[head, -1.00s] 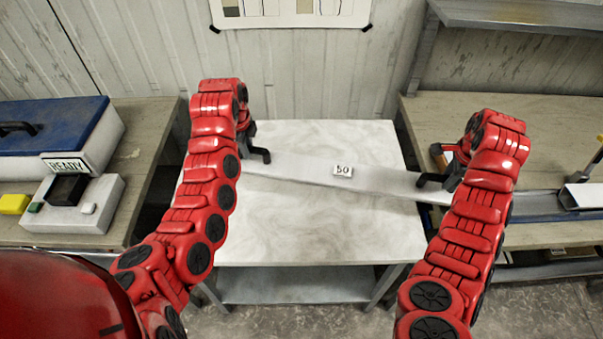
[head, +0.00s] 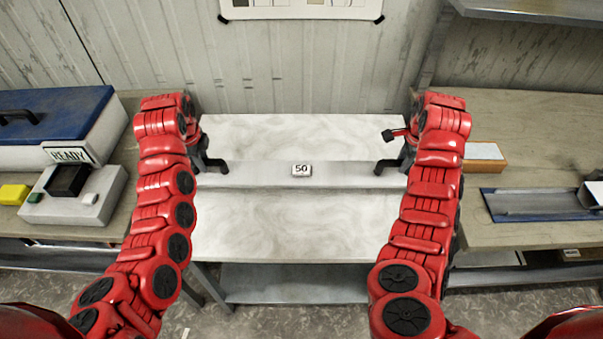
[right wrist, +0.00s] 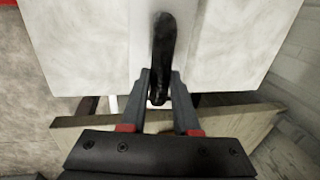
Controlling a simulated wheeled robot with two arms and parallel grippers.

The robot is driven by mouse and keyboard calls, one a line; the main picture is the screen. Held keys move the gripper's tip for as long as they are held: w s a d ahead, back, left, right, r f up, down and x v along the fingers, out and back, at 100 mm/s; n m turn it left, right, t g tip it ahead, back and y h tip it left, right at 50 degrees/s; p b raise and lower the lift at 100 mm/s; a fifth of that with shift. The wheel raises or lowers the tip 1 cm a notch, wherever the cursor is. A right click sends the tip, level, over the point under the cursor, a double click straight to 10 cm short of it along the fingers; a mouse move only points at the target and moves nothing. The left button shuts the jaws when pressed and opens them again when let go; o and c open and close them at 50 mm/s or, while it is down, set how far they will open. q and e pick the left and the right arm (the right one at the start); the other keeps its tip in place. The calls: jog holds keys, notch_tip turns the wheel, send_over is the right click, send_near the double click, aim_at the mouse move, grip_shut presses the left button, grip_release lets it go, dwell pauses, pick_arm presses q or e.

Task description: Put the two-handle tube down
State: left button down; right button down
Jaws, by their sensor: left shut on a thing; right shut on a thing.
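The two-handle tube (head: 340,173) is a long pale grey piece with a label reading 50 at its middle. It lies level across the white marbled table (head: 300,235). I cannot tell whether it touches the top or hangs just above it. My left gripper (head: 207,158) is shut on the black handle at its left end. My right gripper (head: 397,160) is shut on the right black handle (head: 384,166). In the right wrist view that handle (right wrist: 163,45) sits between the fingers (right wrist: 160,92).
On the left bench are a blue-lidded case (head: 50,115) and a grey box (head: 75,190) with a READY sign. On the right bench (head: 560,140) lie a blue tray with a grey channel (head: 530,203) and an orange-and-white block (head: 483,155). The white table is otherwise clear.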

aim_at(207, 174)
pick_arm(q)
jog(key=shift+w+a+f, duration=0.1)
jog(key=shift+a, duration=0.1)
pick_arm(e)
jog(key=shift+d+f, duration=0.1)
jog(key=shift+d, duration=0.05)
